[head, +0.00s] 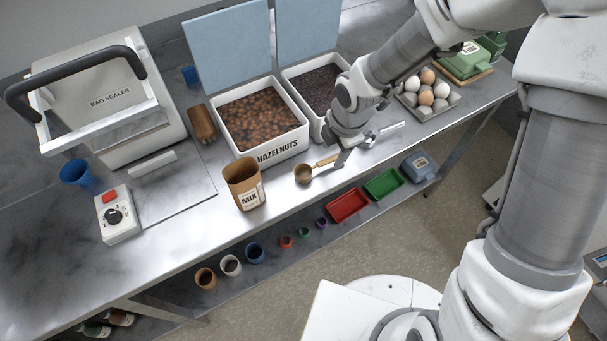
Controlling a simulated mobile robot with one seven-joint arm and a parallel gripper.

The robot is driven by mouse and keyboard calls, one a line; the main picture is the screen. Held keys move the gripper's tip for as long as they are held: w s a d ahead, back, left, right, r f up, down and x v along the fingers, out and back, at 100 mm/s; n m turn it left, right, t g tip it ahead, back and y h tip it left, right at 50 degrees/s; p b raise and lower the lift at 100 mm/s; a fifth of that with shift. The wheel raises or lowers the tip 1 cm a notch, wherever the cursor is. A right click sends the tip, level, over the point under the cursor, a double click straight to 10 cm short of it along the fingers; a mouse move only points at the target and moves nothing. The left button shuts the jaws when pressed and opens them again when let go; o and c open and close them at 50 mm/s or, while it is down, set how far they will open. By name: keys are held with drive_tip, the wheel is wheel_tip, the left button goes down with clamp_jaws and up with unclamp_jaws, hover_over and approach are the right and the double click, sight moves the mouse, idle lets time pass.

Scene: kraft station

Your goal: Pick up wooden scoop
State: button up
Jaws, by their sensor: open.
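The wooden scoop (304,174) lies on the metal counter, just in front of the hazelnut bin. Its round bowl is at the left and its handle points right and slightly back. My gripper (354,149) is open at the end of my arm, low over the counter at the handle end of the scoop. One finger appears close beside the handle tip, and the other extends to the right. I cannot tell whether a finger touches the handle.
The hazelnut bin (286,147) and a bin of dark contents (299,71) stand behind, lids raised. A brown MIX bag (243,184) stands left of the scoop. An egg tray (449,101) is right. The bag sealer (99,92) fills the left. The counter's front edge is close to the scoop.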

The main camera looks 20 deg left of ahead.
sight(328, 160)
drive_tip(key=shift+w+a+f, duration=0.1)
drive_tip(key=shift+a+f, duration=0.1)
drive_tip(key=shift+f, duration=0.55)
drive_tip(key=shift+w+a+f, duration=0.15)
drive_tip(key=shift+f, duration=0.65)
drive_tip(key=shift+w+a+f, duration=0.1)
drive_tip(key=shift+a+f, duration=0.1)
drive_tip(key=shift+f, duration=0.55)
clamp_jaws()
